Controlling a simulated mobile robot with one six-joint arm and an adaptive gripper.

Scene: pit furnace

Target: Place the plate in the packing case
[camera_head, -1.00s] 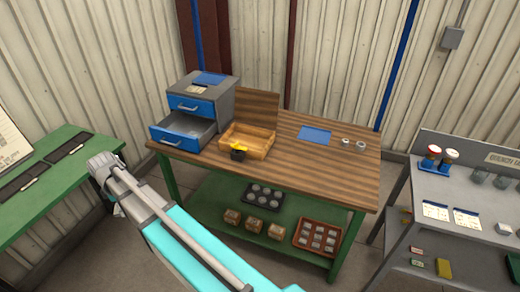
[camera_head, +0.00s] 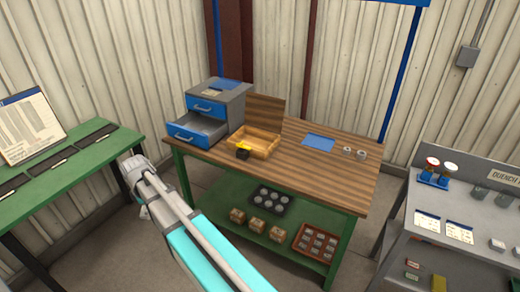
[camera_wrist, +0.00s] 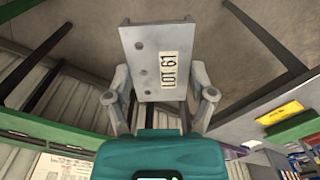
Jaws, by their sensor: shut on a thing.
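The plate (camera_wrist: 157,52) is a flat grey metal piece with a few holes and a white "LOT 61" label. My gripper (camera_wrist: 160,88) is shut on it, with one finger at each side edge, in the wrist view. In the head view my arm's end is at the left, in front of the green bench and apart from the wooden table; the plate is hard to make out there. The packing case (camera_head: 268,152) appears to be the shallow wooden box on the wooden table. Its lid (camera_head: 266,112) stands open at the back.
A grey cabinet (camera_head: 238,105) with an open blue-fronted drawer (camera_head: 190,139) stands left of the case. A yellow-and-black item (camera_head: 243,151) is at the case's front. A blue pad (camera_head: 319,143) and two metal pieces (camera_head: 354,153) lie right. A green bench (camera_head: 75,160) stands left.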

